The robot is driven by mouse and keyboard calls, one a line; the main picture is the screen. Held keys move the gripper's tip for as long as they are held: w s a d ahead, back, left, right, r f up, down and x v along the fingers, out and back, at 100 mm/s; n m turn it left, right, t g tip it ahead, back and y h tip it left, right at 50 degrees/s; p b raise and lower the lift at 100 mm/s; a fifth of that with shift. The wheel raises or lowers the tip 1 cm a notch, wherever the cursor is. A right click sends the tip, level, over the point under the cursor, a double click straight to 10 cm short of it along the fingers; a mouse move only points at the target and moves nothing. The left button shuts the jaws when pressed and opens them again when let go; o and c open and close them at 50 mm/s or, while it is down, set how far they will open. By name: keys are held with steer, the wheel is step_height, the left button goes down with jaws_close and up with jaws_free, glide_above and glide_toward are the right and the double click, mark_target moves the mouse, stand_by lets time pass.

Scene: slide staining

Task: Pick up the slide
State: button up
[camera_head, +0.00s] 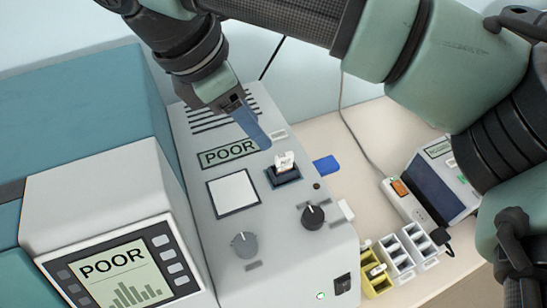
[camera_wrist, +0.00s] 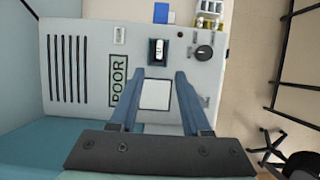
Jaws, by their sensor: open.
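A small white piece (camera_head: 285,160), which looks like the slide or its holder, stands in a dark slot (camera_head: 284,178) on top of the grey machine. In the wrist view the white piece (camera_wrist: 158,50) lies just beyond my fingertips. My gripper (camera_head: 262,143) is above the machine's top, left of and behind the slot in the head view. In the wrist view my gripper (camera_wrist: 160,74) has its two blue fingers spread with nothing between them. In the head view the fingers overlap, and the gap to the panel is hard to judge.
The grey machine (camera_head: 335,245) carries a POOR display (camera_head: 228,153), a white square (camera_head: 233,191) and a black knob (camera_head: 312,216). A blue tab (camera_head: 326,165) sticks out at its right side. Yellow (camera_head: 372,282) and white racks (camera_head: 405,249) stand beside it, near a small device (camera_head: 430,190).

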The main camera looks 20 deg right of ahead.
mark_target(284, 155)
steer(key=x, duration=0.6)
steer(key=shift+f, duration=0.1)
steer(key=shift+d+f+p, duration=0.25)
steer(key=shift+d+p, duration=0.2)
steer(key=shift+p, duration=0.05)
steer(key=p+x, duration=0.1)
steer(key=x, duration=0.3)
steer(key=shift+w+d+f+p, duration=0.15)
steer(key=shift+d+f+p, duration=0.05)
steer(key=shift+d+p, duration=0.1)
jaws_close()
